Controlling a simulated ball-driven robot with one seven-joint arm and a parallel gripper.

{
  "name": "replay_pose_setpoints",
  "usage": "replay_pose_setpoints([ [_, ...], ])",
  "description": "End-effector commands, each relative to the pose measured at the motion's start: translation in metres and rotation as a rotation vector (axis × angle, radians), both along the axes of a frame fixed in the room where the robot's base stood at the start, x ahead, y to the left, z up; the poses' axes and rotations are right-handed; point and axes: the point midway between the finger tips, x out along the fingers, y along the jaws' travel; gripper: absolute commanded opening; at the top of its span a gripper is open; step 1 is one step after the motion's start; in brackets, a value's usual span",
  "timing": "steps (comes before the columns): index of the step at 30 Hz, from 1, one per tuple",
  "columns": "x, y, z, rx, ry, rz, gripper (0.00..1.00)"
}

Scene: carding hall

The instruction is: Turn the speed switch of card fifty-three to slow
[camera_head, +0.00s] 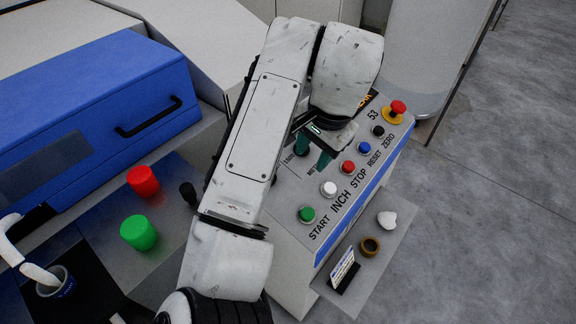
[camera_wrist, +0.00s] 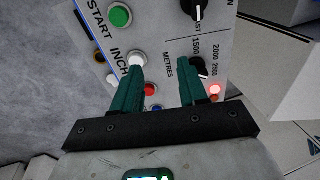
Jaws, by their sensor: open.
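The control panel (camera_head: 325,205) of the card marked 53 stands under my gripper (camera_head: 313,152). In the wrist view, a black pointer knob (camera_wrist: 197,9) sits at the top edge, with a partly cut label ending in "ST" beside it; I cannot read its setting. A second black knob (camera_wrist: 198,68) is by the "METRES" scale, partly behind one finger. My gripper (camera_wrist: 160,68) is open and empty, its teal fingers above the panel between the white button and the metres knob. In the head view my arm hides both knobs.
Green START (camera_head: 307,214), white INCH (camera_head: 328,188), red STOP (camera_head: 347,167) and blue RESET (camera_head: 364,147) buttons line the panel, with a red emergency stop (camera_head: 398,107) at the end.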

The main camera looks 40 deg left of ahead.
Motion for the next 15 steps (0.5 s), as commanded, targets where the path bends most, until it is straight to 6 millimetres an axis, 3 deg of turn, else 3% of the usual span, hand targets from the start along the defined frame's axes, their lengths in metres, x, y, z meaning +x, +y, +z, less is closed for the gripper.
replay_pose_setpoints([
  [1, -0.012, 0.022, 0.011, 0.019, 0.018, 0.024, 0.43],
  [3, -0.023, 0.040, 0.020, 0.033, 0.035, 0.041, 0.43],
  [7, -0.034, 0.056, 0.027, 0.043, 0.052, 0.059, 0.43],
  [11, -0.035, 0.060, 0.018, 0.043, 0.056, 0.060, 0.43],
  [15, -0.035, 0.065, -0.004, 0.043, 0.057, 0.061, 0.43],
])
